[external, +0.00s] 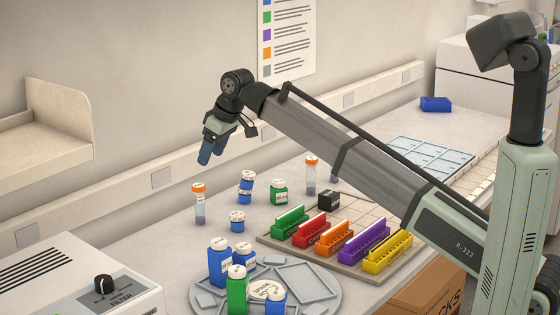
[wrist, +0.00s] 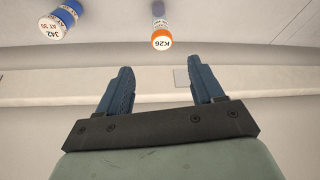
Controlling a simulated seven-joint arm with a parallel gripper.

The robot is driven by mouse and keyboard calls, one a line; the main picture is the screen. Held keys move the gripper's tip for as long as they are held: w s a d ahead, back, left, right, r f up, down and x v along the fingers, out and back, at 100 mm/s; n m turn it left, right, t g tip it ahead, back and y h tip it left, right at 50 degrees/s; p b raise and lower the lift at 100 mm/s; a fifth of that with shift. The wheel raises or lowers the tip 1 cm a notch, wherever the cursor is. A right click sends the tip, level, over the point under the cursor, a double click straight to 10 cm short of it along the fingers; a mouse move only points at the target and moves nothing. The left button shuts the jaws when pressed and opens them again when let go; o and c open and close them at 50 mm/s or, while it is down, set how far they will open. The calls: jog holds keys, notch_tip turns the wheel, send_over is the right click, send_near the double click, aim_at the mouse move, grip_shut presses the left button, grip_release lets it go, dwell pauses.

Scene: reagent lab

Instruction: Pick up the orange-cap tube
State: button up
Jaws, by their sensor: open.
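An orange-cap tube (external: 199,208) stands upright on the bench at left in the external view. A second orange-cap tube (external: 311,178) stands farther back, near the rack. In the wrist view one orange cap (wrist: 162,40), labelled K26, shows beyond the fingertips; it appears to be the left tube. My gripper (external: 207,157) is in the air, above the left tube's height and close to the wall in the picture. Its blue fingers (wrist: 160,75) are apart with nothing between them, and it touches no tube.
Blue bottles (external: 246,187) and a green jar (external: 279,192) stand near the left tube. A round tray (external: 325,300) and a rack with coloured holders (external: 337,241) lie in front. A wall rail runs behind.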

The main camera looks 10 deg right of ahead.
aim_at(199, 185)
jog(key=x, duration=0.8)
jog(key=shift+s+a+f, duration=0.25)
jog(key=shift+s+a, duration=0.05)
jog(key=shift+s, duration=0.05)
jog(key=shift+w+d+x, duration=0.1)
jog(key=shift+d+x, duration=0.05)
jog(key=shift+x, duration=1.2)
jog(key=shift+w+d+x, duration=0.1)
jog(key=shift+w+x, duration=0.05)
jog(key=shift+x, duration=1.15)
jog(key=c, duration=1.1)
